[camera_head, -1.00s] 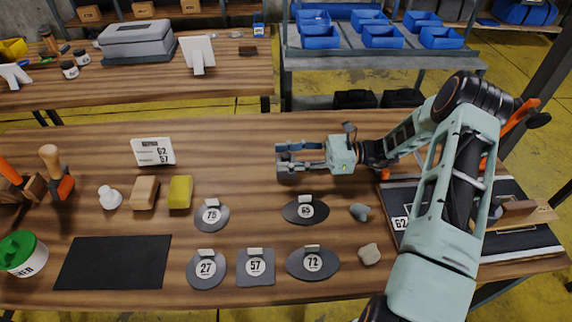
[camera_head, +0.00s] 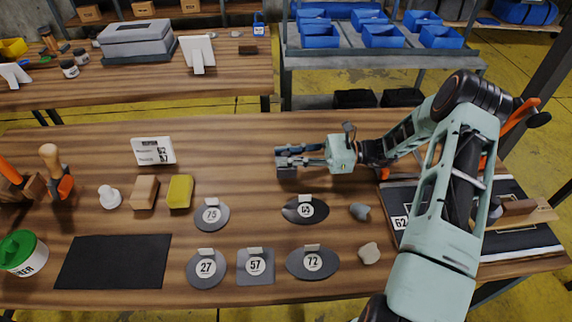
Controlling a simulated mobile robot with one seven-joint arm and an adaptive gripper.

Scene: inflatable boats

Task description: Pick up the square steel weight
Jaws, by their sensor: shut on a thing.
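My gripper (camera_head: 283,160) is over the back middle of the wooden table, reaching in from the right with its fingers pointing left. Its fingers are shut on the square steel weight (camera_head: 286,174), a small grey block at the fingertips. The fingers partly hide the block. I cannot tell whether it touches the tabletop.
Numbered grey patches, including 75 (camera_head: 211,217) and 57 (camera_head: 255,267), lie in front of my gripper. A white sign (camera_head: 153,151), a yellow block (camera_head: 180,191) and a black mat (camera_head: 113,262) are to the left. A dark board (camera_head: 515,240) lies at right.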

